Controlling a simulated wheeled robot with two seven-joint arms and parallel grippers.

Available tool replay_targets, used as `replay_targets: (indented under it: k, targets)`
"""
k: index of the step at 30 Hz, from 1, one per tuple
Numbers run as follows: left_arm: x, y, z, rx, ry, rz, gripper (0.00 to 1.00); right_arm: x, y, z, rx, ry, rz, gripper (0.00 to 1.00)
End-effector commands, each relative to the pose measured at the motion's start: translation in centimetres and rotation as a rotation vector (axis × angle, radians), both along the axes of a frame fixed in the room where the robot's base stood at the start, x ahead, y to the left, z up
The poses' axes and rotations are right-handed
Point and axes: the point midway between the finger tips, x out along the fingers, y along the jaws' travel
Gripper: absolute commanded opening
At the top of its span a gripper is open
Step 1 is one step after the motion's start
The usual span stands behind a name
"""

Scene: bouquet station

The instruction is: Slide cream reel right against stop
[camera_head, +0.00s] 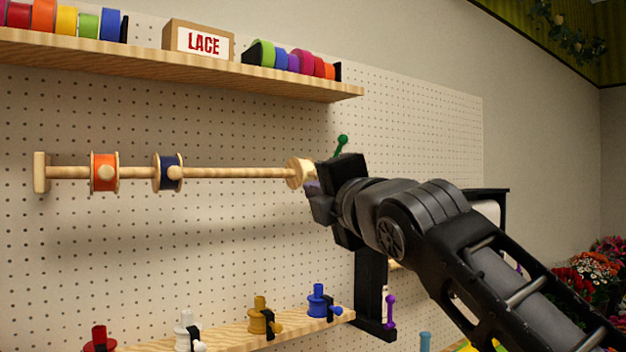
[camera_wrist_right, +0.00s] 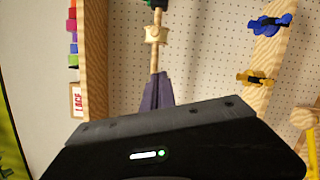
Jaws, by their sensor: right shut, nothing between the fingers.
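The cream reel (camera_head: 295,173) sits on the right part of a horizontal wooden rod (camera_head: 230,173), partly hidden by my right gripper. It also shows in the right wrist view (camera_wrist_right: 156,34), with a dark piece and a green knob (camera_wrist_right: 158,4) beyond it at the picture's top edge. My right gripper (camera_head: 312,188) is shut and empty, its purple fingers (camera_wrist_right: 157,92) close to the rod. In the wrist view a stretch of bare rod shows between fingertips and reel. I cannot tell whether the reel touches the stop. My left gripper is not in view.
An orange reel (camera_head: 104,172) and a navy reel (camera_head: 168,172) sit further left on the rod. A shelf (camera_head: 200,68) with spools and a LACE box (camera_head: 198,41) hangs above. Pegboard (camera_head: 230,240) lies behind.

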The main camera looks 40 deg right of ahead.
Motion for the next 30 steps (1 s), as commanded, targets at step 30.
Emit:
replay_targets:
  k: [30]
  targets:
    - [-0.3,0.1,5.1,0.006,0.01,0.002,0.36,9.6,-5.9,2.1,0.002,-0.002,0.002,0.0]
